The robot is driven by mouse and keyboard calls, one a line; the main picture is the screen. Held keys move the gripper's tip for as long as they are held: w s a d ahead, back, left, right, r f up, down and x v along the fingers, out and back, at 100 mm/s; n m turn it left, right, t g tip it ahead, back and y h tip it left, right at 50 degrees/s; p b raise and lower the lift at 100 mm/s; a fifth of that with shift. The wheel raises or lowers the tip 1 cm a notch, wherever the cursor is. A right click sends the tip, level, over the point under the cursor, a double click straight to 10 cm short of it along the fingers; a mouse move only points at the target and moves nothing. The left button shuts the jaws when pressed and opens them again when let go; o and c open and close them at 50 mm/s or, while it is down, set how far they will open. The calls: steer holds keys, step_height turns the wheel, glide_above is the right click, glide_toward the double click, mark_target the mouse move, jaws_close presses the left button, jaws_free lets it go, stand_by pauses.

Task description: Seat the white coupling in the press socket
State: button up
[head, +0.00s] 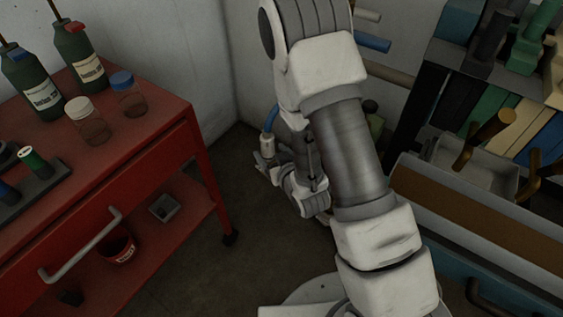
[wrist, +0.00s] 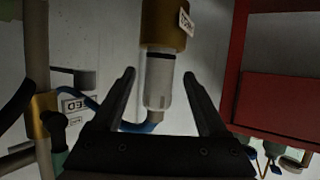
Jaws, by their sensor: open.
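The white coupling (wrist: 159,88) is a pale cylinder with a dark ring at one end, and a blue hose joins its other end. In the wrist view its ringed end meets a brass-coloured labelled fitting (wrist: 164,30), which looks like the press socket. I cannot tell how deep the coupling sits in it. My gripper (wrist: 159,72) is open, with one finger on each side of the coupling and visible gaps to both. In the head view the coupling (head: 267,147) shows small beside my wrist, under the blue hose; the socket is not clear there.
A red cart (head: 183,158) with bottles (head: 80,55) and jars (head: 88,120) stands on the left. It also shows in the wrist view (wrist: 285,100). Another brass fitting (wrist: 42,105) with a label stands at the left there. A cluttered bench (head: 480,215) is on the right.

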steer(key=p+v, duration=0.2)
steer(key=v, duration=0.1)
steer(key=shift+s+r, duration=0.2)
steer(key=shift+r, duration=0.1)
steer(key=p, duration=0.9)
glide_toward(270, 150)
steer(key=shift+s+f, duration=0.15)
steer(key=shift+s, duration=0.1)
